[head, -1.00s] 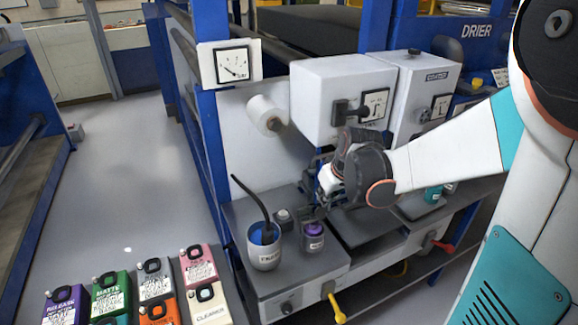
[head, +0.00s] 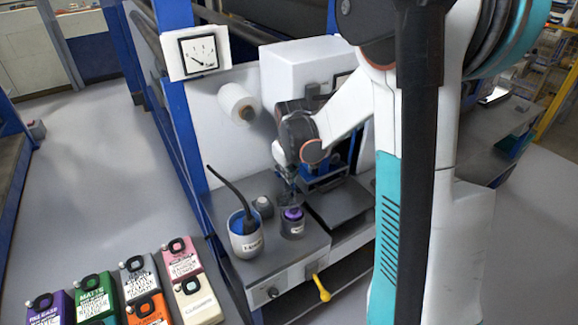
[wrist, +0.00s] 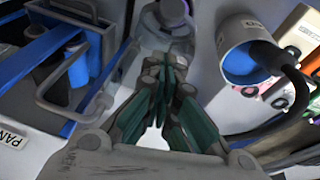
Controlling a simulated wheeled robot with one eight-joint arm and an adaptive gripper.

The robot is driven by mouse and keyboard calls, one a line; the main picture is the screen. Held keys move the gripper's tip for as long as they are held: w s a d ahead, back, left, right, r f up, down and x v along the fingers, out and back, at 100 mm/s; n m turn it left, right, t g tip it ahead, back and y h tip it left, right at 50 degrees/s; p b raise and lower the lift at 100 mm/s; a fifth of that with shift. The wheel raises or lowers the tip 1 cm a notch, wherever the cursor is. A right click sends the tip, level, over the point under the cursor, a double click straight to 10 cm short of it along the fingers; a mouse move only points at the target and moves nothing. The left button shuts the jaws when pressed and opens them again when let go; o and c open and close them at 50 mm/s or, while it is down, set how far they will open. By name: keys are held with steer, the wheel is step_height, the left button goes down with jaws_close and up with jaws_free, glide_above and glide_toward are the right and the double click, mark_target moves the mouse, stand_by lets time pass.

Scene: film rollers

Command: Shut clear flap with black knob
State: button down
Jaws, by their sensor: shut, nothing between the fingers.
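I cannot make out a clear flap or a black knob for certain in either view; my arm covers part of the white machine (head: 292,70). My gripper (head: 290,185) is shut and empty, pointing down just above a small jar with a purple top (head: 292,224). In the wrist view its fingers (wrist: 167,62) are together, with a pale, rounded vessel (wrist: 166,22) just beyond the tips. I cannot tell whether they touch it.
A white cup (head: 246,243) with blue contents and a dark handle stands left of the jar. A blue-framed unit (head: 325,183) is to the right. A yellow lever (head: 320,288) sticks out in front. Several coloured containers (head: 95,292) stand lower left.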

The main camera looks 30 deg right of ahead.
mark_target(299, 199)
steer(key=shift+s+d+f, duration=0.2)
steer(key=shift+s+f, duration=0.3)
steer(key=shift+f, duration=0.3)
steer(key=shift+s+d+f, duration=0.15)
steer(key=shift+s+f, duration=0.35)
steer(key=shift+f, duration=0.3)
steer(key=shift+s+b, duration=0.15)
steer(key=shift+b, duration=0.25)
steer(key=shift+s+f+t+b, duration=0.3)
steer(key=shift+s+t+b, duration=0.1)
steer(key=shift+s+b, duration=0.1)
steer(key=shift+s+f+t+b, duration=0.3)
steer(key=shift+s+t+b, duration=0.1)
steer(key=shift+s+b, duration=0.1)
steer(key=shift+s+f+t+b, duration=0.5)
steer(key=shift+s+f+b, duration=0.2)
steer(key=shift+b, duration=0.25)
steer(key=s+f+t+b, duration=0.1)
steer(key=s+f+b, duration=0.3)
steer(key=f+b, duration=0.1)
steer(key=shift+s+d+f+b, duration=0.15)
steer(key=shift+s+f+b, duration=0.1)
steer(key=shift+b, duration=0.4)
steer(key=shift+r, duration=0.1)
